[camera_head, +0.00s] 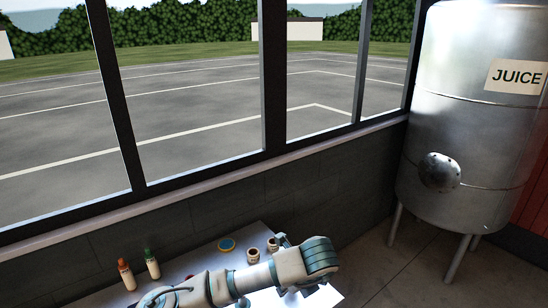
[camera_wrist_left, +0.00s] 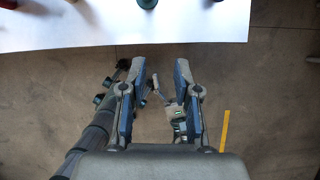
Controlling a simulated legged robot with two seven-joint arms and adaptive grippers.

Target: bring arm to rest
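My left arm (camera_head: 205,288) comes in low from the left in the head view and reaches over the table. Its wrist end (camera_head: 318,258) is bent down near the table's right end, and the fingers cannot be made out there. In the left wrist view my left gripper (camera_wrist_left: 160,72) is open, its two fingers apart with nothing held between them. It points at the floor just off the table's edge, with grey and dark parts, probably mine, below. My right gripper is in neither view.
A steel juice tank (camera_head: 465,120) stands at right. A windowed wall is behind. Floor (camera_head: 385,275) between table and tank is clear.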

